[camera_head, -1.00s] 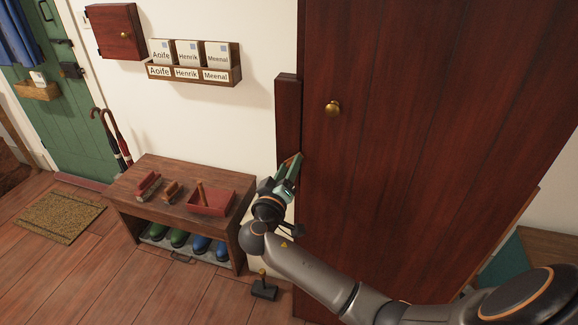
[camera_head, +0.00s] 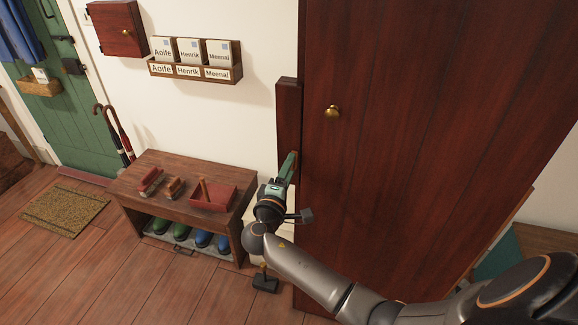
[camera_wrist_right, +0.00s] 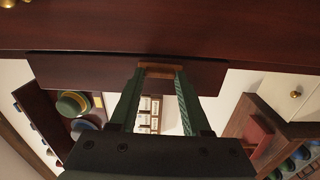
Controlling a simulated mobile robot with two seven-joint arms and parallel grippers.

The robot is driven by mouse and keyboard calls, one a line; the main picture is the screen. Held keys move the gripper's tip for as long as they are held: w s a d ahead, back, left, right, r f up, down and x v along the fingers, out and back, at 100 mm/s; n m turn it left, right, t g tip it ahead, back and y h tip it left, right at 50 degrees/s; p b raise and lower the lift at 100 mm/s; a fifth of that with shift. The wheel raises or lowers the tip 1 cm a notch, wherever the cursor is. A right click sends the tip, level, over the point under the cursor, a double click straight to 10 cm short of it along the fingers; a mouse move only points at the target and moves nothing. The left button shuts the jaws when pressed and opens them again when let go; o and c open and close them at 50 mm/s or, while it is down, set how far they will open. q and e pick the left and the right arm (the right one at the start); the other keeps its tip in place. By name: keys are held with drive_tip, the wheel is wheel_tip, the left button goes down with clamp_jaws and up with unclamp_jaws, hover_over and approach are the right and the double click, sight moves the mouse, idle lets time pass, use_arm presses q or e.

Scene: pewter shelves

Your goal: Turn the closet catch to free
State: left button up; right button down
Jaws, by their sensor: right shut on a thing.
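The tall dark red-brown closet door (camera_head: 420,130) fills the right of the head view, with a round brass knob (camera_head: 332,111). A narrow dark wooden strip (camera_head: 288,118) runs along its left edge. My right gripper (camera_head: 291,164) reaches up to this edge, below the knob's height. In the wrist view its two green fingers (camera_wrist_right: 160,72) are closed on the sides of a small orange-brown wooden catch (camera_wrist_right: 160,67) on the dark strip. The fingers hide the catch in the head view, and I cannot tell which way it is turned. My left gripper is not in view.
A low bench (camera_head: 150,205) with brushes and a red tray (camera_head: 222,197) stands left of my right gripper, boots beneath. A mallet (camera_head: 264,280) stands on the floor near my forearm. A letter rack (camera_head: 195,70) and red wall cabinet (camera_head: 118,28) hang above.

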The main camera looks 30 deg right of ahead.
drive_tip(key=shift+n, duration=0.4)
drive_tip(key=shift+c, duration=1.8)
unclamp_jaws()
drive_tip(key=b+v, duration=0.2)
drive_tip(key=v, duration=1)
drive_tip(key=shift+s+a, duration=0.2)
drive_tip(key=shift+s, duration=0.05)
